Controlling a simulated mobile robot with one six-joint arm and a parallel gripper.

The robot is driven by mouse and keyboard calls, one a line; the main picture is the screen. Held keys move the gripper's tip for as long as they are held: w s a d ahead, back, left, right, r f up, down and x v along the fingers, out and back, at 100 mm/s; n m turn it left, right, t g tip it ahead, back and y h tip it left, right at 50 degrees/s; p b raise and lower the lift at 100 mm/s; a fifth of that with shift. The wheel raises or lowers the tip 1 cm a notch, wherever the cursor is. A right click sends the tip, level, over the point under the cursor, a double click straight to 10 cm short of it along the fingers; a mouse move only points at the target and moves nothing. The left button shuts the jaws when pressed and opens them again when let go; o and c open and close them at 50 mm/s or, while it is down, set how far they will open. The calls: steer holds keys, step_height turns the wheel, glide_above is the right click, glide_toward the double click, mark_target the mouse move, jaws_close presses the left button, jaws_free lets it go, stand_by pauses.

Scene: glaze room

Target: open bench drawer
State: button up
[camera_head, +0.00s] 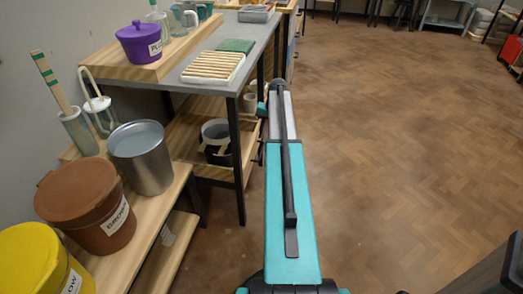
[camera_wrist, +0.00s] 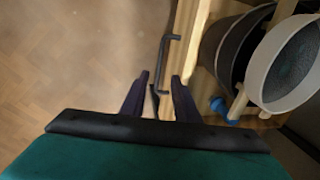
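The bench (camera_head: 248,68) has a grey top and dark legs, with a pale wooden drawer (camera_head: 215,172) or shelf low beneath it. In the wrist view, a pale wooden front (camera_wrist: 198,28) carries a dark bar handle (camera_wrist: 166,62). My gripper (camera_wrist: 160,79) is open, its two dark fingers apart. The near end of the handle appears between the fingers; I cannot tell whether they touch it. My arm hides the gripper and handle in the head view. How far the drawer stands out is unclear.
A dark bucket (camera_wrist: 222,45) and a pale round container (camera_wrist: 290,65) are close right of the gripper, with a blue object (camera_wrist: 218,104) beside them. A low shelf at left bears a brown tub (camera_head: 85,205) and a metal bucket (camera_head: 142,158). Floor (camera_head: 400,130) at right is clear.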

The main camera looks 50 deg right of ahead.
mark_target(261, 152)
steer(key=f, duration=0.3)
steer(key=w+f+b, duration=0.1)
steer(key=f, duration=0.2)
steer(key=a+f+b, duration=0.1)
steer(key=f, duration=0.2)
steer(key=shift+w+f, duration=0.25)
jaws_close()
